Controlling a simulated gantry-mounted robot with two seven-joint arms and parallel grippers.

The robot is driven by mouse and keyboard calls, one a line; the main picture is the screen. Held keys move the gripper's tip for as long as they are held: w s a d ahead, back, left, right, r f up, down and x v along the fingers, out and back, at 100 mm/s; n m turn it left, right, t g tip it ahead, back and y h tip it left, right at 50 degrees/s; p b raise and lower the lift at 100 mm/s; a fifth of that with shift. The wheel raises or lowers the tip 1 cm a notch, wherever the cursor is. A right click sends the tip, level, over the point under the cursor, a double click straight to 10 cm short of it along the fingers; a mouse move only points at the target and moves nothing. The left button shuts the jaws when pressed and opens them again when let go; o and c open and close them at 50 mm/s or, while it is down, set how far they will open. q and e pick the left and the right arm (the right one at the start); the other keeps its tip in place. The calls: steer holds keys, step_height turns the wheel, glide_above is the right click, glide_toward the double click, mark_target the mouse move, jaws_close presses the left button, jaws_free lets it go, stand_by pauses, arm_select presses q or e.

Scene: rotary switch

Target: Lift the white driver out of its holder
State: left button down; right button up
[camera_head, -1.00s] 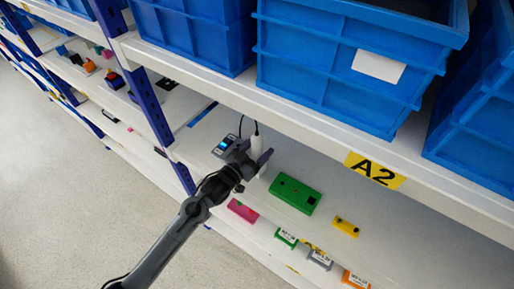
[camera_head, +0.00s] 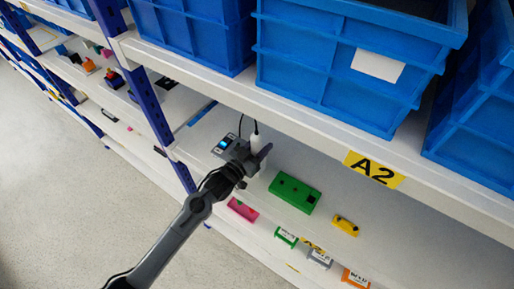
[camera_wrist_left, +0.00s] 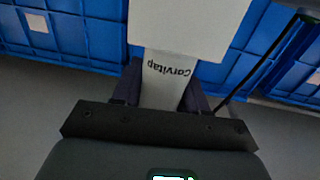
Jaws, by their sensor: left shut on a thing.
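The white driver (camera_head: 255,139) stands roughly upright on the shelf in the head view, with a dark cable at its top. My left gripper (camera_head: 258,157) is shut on it, and its fingers hide the driver's middle. In the left wrist view the white body (camera_wrist_left: 166,85), with upside-down "Carvitap" lettering, sits between my two dark fingers. A wider white block (camera_wrist_left: 190,28) adjoins it at the picture's top. The holder cannot be made out clearly behind my gripper, so I cannot tell whether the driver is clear of it. My right gripper is not in view.
A grey device with a lit blue screen (camera_head: 227,144) stands just left of the driver. A green block (camera_head: 295,192) and a yellow part (camera_head: 345,225) lie to the right. Blue bins (camera_head: 350,65) fill the shelf above. A blue post (camera_head: 150,110) stands at the left.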

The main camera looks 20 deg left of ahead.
arm_select(q)
steer(key=shift+r, duration=0.15)
step_height(320, 180, up, 10)
steer(key=shift+f, duration=0.1)
stand_by(0.5)
steer(key=c, duration=1.3)
jaws_free()
jaws_close()
